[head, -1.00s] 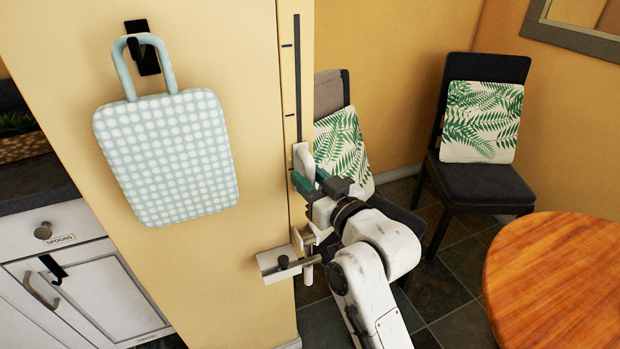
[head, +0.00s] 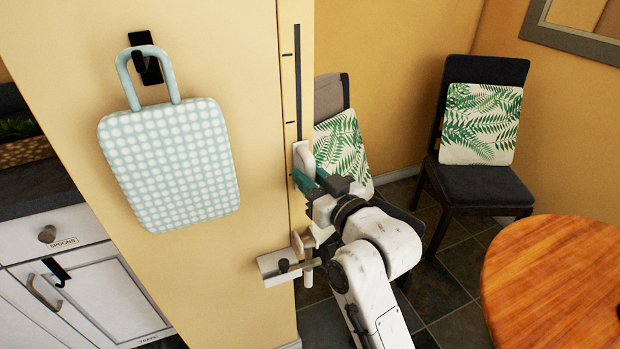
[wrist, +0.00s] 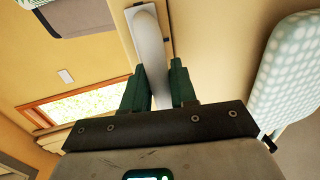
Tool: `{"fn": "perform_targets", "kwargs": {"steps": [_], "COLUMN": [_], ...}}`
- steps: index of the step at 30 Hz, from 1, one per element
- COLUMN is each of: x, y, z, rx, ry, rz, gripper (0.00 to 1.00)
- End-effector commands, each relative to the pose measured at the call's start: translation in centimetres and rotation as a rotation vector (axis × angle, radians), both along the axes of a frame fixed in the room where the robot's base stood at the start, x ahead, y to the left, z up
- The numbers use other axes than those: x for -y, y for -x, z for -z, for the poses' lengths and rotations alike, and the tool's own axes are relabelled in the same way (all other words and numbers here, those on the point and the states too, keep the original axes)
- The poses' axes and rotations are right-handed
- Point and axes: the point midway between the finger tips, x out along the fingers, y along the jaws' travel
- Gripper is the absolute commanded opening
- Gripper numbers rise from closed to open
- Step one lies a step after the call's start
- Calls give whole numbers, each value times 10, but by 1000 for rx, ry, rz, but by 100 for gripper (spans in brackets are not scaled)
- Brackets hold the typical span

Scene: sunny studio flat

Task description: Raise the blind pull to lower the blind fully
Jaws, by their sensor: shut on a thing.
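The blind pull (head: 301,160) is a white upright handle on a dark vertical track (head: 298,85) with short marks beside it, on the edge of the yellow wall. My gripper (head: 304,183) has its green fingers at the lower part of the pull and is shut on it. In the wrist view the pull (wrist: 148,45) stands between the green fingers (wrist: 157,85). Much of the track shows above the pull. A wood-framed window (wrist: 85,103) shows bright greenery in the wrist view; I cannot make out a blind on it.
A dotted bag (head: 170,165) hangs from a hook left of the track. A small ledge (head: 275,270) with a dark knob juts from the wall below my gripper. Cushioned chairs (head: 480,180) and a round wooden table (head: 560,280) stand to the right.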

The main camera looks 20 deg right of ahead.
Motion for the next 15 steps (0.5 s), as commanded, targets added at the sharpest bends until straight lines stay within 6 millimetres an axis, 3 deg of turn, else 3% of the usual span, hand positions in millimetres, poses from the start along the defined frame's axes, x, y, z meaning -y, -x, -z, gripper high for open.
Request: {"fn": "perform_targets", "kwargs": {"steps": [1,15], "x": [0,0], "y": [0,0], "z": [-22,-149], "rx": [9,15], "ry": [0,-1], "rz": [1,1], "gripper": [0,0]}}
